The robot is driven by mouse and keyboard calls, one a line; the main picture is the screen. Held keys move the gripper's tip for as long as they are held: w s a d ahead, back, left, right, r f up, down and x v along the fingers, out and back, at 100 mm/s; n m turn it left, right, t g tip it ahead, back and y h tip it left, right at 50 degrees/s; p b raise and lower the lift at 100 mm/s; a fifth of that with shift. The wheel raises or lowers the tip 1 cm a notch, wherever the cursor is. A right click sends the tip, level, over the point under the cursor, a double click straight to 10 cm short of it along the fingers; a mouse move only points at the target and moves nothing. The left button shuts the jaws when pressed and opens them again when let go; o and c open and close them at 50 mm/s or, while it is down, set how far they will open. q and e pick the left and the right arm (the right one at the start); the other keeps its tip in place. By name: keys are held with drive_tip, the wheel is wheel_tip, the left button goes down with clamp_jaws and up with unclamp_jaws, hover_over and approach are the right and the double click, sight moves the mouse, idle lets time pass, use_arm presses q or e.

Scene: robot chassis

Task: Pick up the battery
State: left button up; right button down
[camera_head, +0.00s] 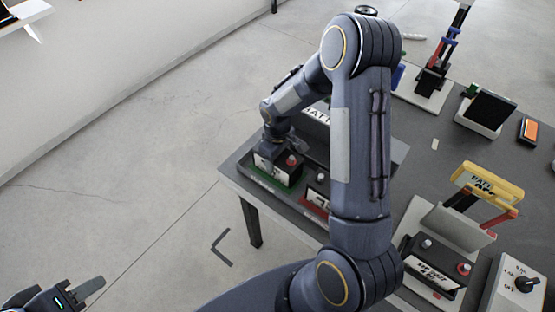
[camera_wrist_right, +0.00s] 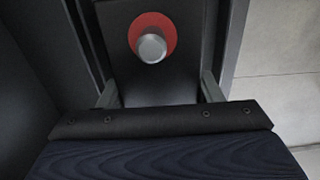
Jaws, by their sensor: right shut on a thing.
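A dark battery (camera_head: 265,163) with a pale label and a red-ringed terminal sits at the green-edged end of the tray on the table's left side. My right gripper (camera_head: 279,143) is over this battery, shut on it. In the right wrist view the battery top (camera_wrist_right: 150,75) lies between the fingers of my right gripper (camera_wrist_right: 158,88), with a silver post on a red ring. The battery's far parts are hidden by my arm. My left gripper (camera_head: 82,292) is at the lower left, off the table; its finger opening is unclear.
Another battery (camera_head: 317,195) is in the tray's red-edged part, partly behind my arm. A tester with a yellow handle (camera_head: 490,181), a further battery (camera_head: 436,266) and a switch box (camera_head: 524,285) stand at the right. Open floor lies left of the table.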

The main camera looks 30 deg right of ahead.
drive_tip(key=shift+w+r, duration=0.1)
drive_tip(key=shift+r, duration=0.15)
